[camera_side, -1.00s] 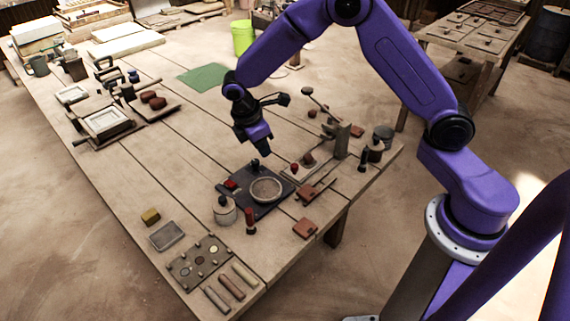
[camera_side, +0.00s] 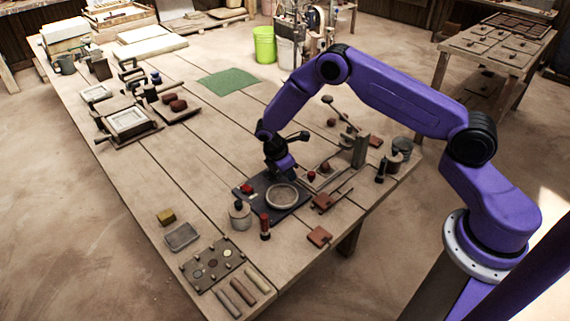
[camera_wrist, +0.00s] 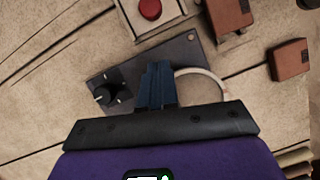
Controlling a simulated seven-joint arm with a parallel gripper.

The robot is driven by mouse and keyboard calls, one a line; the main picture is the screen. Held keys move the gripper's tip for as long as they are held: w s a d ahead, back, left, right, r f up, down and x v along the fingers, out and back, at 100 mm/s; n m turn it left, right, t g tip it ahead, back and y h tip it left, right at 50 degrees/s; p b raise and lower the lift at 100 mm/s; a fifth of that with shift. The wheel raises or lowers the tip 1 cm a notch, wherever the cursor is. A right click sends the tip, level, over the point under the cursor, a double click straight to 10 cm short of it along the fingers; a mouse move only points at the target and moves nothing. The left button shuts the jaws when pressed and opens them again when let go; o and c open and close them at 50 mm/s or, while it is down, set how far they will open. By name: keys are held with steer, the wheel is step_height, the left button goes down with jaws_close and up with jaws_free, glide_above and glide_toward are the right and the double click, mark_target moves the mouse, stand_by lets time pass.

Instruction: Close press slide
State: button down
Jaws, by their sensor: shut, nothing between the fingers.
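My gripper (camera_side: 288,171) is shut and empty, pointing down just above the back of a dark plate (camera_side: 262,184). In the wrist view its blue fingers (camera_wrist: 157,72) stand over that plate and hide part of it. The plate carries a round pale ring (camera_side: 282,196), also partly visible in the wrist view (camera_wrist: 218,82), and a black knob (camera_wrist: 106,94). The press (camera_side: 358,152), with a post and a ball-ended lever, stands to the right. A red knob (camera_side: 311,176) sits on its pale base, also in the wrist view (camera_wrist: 149,9). I cannot tell which part is the slide.
A lidded pot (camera_side: 240,215) and a red-handled tool (camera_side: 265,228) stand in front of the plate. Brown tiles (camera_side: 319,236) lie to the right. The table's middle, near the green mat (camera_side: 227,81), is clear.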

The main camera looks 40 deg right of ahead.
mark_target(326, 163)
steer(key=d, duration=0.2)
steer(key=d+f, duration=0.1)
steer(key=shift+s, duration=0.4)
steer(key=shift+s+d, duration=0.2)
steer(key=shift+d, duration=0.45)
steer(key=d, duration=1.2)
steer(key=shift+f, duration=0.1)
